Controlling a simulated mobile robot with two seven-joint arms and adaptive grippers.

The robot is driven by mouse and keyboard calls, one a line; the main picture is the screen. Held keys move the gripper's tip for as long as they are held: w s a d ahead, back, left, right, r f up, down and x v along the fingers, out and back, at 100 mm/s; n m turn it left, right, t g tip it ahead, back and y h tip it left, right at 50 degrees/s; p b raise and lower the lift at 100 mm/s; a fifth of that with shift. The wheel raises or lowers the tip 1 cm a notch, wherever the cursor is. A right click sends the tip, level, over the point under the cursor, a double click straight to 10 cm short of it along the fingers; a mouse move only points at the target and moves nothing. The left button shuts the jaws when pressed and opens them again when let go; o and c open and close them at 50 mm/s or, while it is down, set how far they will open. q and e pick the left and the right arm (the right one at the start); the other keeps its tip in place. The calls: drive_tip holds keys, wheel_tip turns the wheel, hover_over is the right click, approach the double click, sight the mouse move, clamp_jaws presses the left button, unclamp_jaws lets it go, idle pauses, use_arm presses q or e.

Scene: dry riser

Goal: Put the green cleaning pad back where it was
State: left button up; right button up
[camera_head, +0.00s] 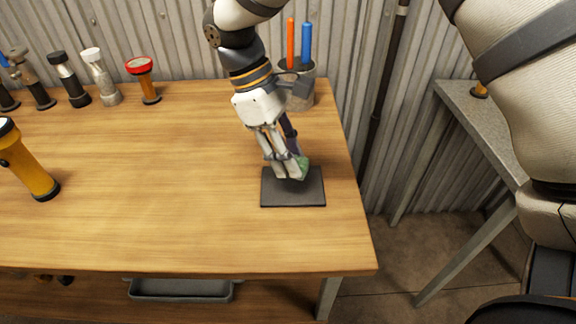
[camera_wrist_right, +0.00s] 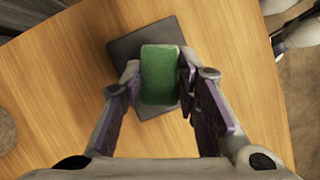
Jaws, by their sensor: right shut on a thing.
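The green cleaning pad (camera_wrist_right: 160,76) is a small green block between the fingers of my right gripper (camera_wrist_right: 160,88) in the right wrist view. My right gripper (camera_head: 288,172) is shut on it. In the head view the pad (camera_head: 303,165) is mostly hidden behind the fingers. They are over the dark square mat (camera_head: 292,198), which also shows behind the pad in the wrist view (camera_wrist_right: 125,47). I cannot tell whether the pad touches the mat. My left gripper is not in view.
The wooden table (camera_head: 150,170) is clear around the mat. A yellow flashlight (camera_head: 30,165) stands at the left. Several flashlights, one with a red head (camera_head: 145,80), line the back. A grey cup (camera_head: 300,92) with orange and blue sticks stands behind my right gripper.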

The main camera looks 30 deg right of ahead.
drive_tip(key=shift+d+f, duration=0.2)
drive_tip(key=shift+f, duration=1.6)
drive_tip(key=o, duration=1.1)
drive_tip(key=shift+w, duration=0.1)
drive_tip(key=v, duration=1.2)
drive_tip(key=shift+r+b, duration=0.15)
drive_tip(key=shift+b, duration=0.25)
